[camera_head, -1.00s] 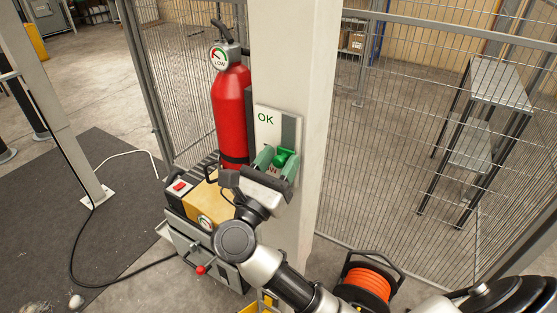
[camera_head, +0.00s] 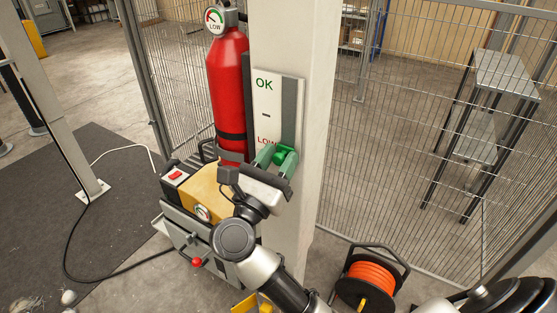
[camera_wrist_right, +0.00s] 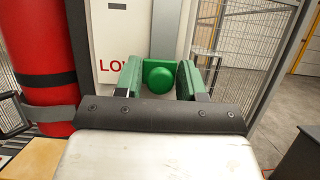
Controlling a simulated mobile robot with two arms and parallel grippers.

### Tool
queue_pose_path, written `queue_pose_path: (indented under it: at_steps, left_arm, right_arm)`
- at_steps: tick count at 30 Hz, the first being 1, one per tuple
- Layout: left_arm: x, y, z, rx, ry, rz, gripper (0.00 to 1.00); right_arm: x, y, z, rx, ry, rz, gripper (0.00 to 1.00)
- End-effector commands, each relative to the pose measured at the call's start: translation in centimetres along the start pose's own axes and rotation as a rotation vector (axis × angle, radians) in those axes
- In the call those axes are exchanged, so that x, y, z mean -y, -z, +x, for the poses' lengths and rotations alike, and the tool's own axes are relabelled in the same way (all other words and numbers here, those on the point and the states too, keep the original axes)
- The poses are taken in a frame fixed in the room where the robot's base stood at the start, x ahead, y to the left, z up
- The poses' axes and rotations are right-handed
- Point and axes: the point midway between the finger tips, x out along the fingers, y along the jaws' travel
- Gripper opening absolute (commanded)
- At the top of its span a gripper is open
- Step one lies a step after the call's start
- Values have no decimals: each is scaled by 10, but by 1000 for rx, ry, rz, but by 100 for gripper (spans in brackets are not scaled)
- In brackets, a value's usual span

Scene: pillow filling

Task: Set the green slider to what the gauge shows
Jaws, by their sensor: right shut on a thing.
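The green slider (camera_head: 286,154) sits in the grey track at the right of a white board (camera_head: 266,100) on the pillar. The board reads OK at the top, a dash midway and LOW near the bottom. The slider is about level with LOW or slightly below it. My right gripper (camera_head: 275,160) is shut on the slider, with a green finger on each side of its round knob (camera_wrist_right: 159,79) in the wrist view. My left gripper is not in view.
A yellow-and-grey machine (camera_head: 207,187) with a second small dial stands left of the pillar. An orange cable reel (camera_head: 366,283) lies on the floor to the right. Wire mesh fencing (camera_head: 400,130) runs behind the pillar, with a metal table (camera_head: 503,75) beyond it.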

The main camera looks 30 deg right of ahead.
Motion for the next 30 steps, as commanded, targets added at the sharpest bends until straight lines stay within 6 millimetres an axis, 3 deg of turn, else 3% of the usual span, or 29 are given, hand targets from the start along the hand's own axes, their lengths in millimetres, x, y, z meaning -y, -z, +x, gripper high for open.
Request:
queue_pose_path:
  at_steps: [11,12,14,23,30]
  left_arm:
    - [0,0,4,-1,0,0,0]
    - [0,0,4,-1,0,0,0]
    - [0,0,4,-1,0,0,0]
    - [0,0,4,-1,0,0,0]
    - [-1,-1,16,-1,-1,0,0]
  right_arm:
    - [0,5,-2,-5,-1,-3,0]
    - [0,5,-2,-6,-1,-4,42]
    - [0,6,-2,-6,-2,-4,52]
    - [0,4,-3,-2,-1,-2,53]
    - [0,7,-37,-6,-2,-2,53]
